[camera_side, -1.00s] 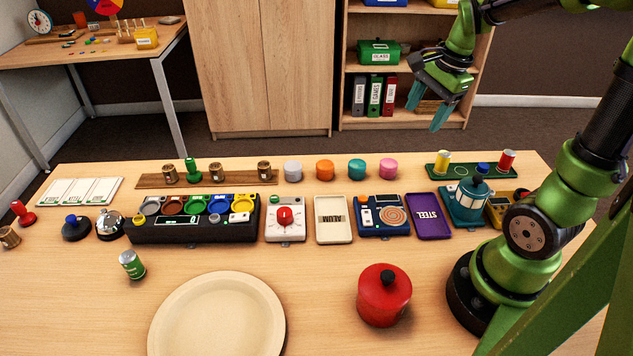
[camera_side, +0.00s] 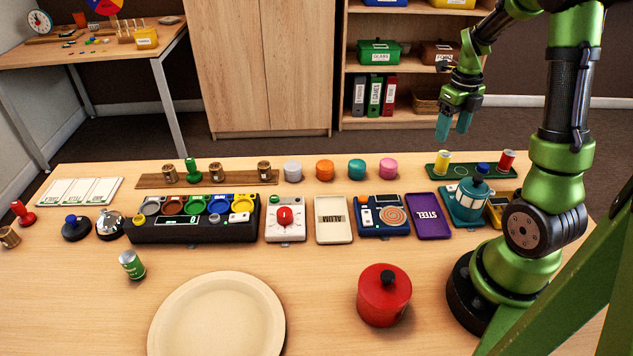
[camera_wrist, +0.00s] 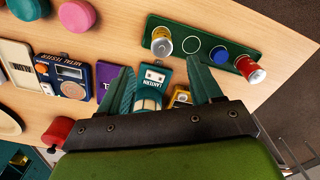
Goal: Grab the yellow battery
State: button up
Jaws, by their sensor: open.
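The yellow battery (camera_side: 443,162) is a small yellow cylinder with a pale top. It stands upright at the left end of the green tray (camera_side: 462,172) at the table's far right. It also shows in the wrist view (camera_wrist: 161,42), seen from above, on the same tray (camera_wrist: 225,47).
On the tray are a blue cylinder (camera_wrist: 219,55) and a red battery (camera_wrist: 250,69). A teal teapot-like device (camera_side: 467,203) stands in front of the tray.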

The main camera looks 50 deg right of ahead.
aim_at(445, 152)
jog(key=f, duration=1)
jog(key=shift+w+d+f, duration=0.15)
jog(key=shift+d+f, duration=0.05)
jog(key=shift+f, duration=0.05)
jog(key=shift+c, duration=0.4)
grip_shut()
